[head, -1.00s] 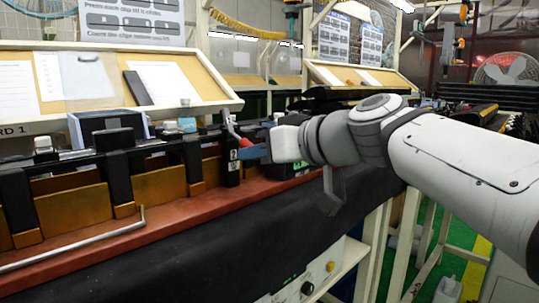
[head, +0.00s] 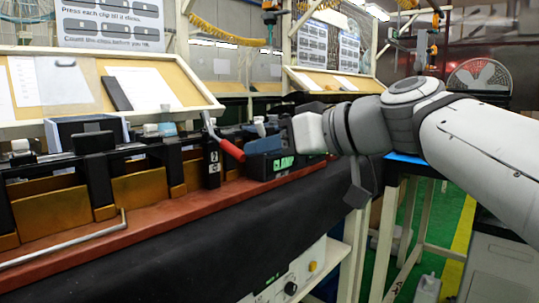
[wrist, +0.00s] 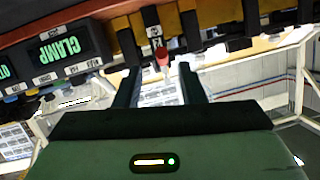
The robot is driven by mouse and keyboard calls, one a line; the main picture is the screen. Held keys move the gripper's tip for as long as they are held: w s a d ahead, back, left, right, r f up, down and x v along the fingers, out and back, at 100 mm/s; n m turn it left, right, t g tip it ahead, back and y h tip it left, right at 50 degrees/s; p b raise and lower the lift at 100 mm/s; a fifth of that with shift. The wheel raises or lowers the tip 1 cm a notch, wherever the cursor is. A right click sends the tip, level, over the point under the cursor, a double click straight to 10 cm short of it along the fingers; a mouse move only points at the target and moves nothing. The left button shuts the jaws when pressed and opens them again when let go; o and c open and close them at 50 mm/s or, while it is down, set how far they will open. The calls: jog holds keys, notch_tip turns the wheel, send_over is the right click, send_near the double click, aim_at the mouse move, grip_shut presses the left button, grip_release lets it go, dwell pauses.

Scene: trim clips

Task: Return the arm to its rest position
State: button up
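My arm reaches in from the right in the head view, with its white wrist block (head: 308,132) beside the clamp control box (head: 270,162). My gripper (wrist: 160,75) shows in the wrist view as two dark, parallel fingers held apart, with nothing gripped between them. In the head view the fingers are mostly hidden behind the wrist. A lever with a red handle (head: 230,150) slants down to the right, left of my wrist. Its red end (wrist: 162,58) appears between the fingertips in the wrist view, beyond them.
The long red-brown rail (head: 150,215) with black clamps and ochre blocks runs along the bench. A bent metal rod (head: 70,245) lies along its front. Slanted boards (head: 150,82) stand behind. A blue-topped stand (head: 405,160) is below my arm; green floor shows at right.

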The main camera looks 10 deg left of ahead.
jog(key=shift+s+d+r, duration=0.1)
jog(key=shift+d, duration=0.25)
jog(key=d+r+m+h+p, duration=0.1)
jog(key=d+m+h+p, duration=0.55)
jog(key=p, duration=1.25)
jog(key=s+d+m+g+h+p, duration=0.2)
jog(key=s+d+p, duration=0.3)
jog(key=p, duration=0.5)
jog(key=s+d+r+m+g+h+p, duration=0.1)
jog(key=s+d+h+p, duration=0.3)
jog(key=d+p, duration=0.6)
jog(key=shift+s+d+m+g+h+p, duration=0.2)
jog(key=shift+s+m+g+h+p, duration=0.3)
jog(key=shift+s+p, duration=0.35)
jog(key=shift+r, duration=0.1)
